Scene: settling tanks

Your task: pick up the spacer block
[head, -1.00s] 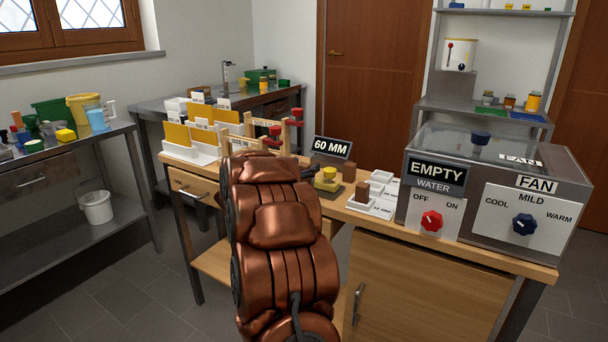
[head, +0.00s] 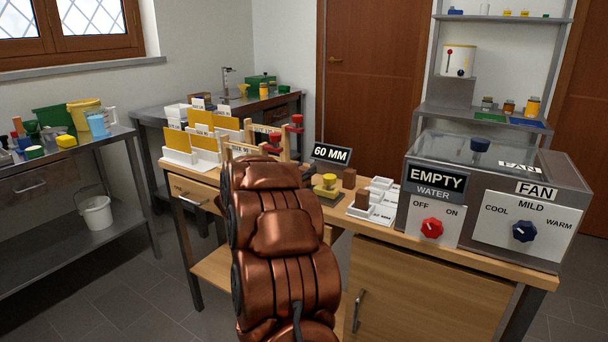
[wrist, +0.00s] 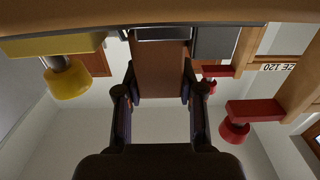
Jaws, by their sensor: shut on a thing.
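In the wrist view, my gripper (wrist: 160,82) is shut on a plain brown block (wrist: 160,62), with one finger on each side of it. I take this for the spacer block. Its far end is close to the bench edge (wrist: 150,14), and I cannot tell whether it touches anything there. In the head view, my copper-coloured arm hides my gripper and the held block.
A yellow-knobbed device (head: 327,188) stands right of my arm; its yellow parts (wrist: 68,82) are at left in the wrist view. Red clamps (wrist: 236,128) stand close on the other side. White holders with yellow cards (head: 200,150) and a large tank box (head: 490,200) flank the area.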

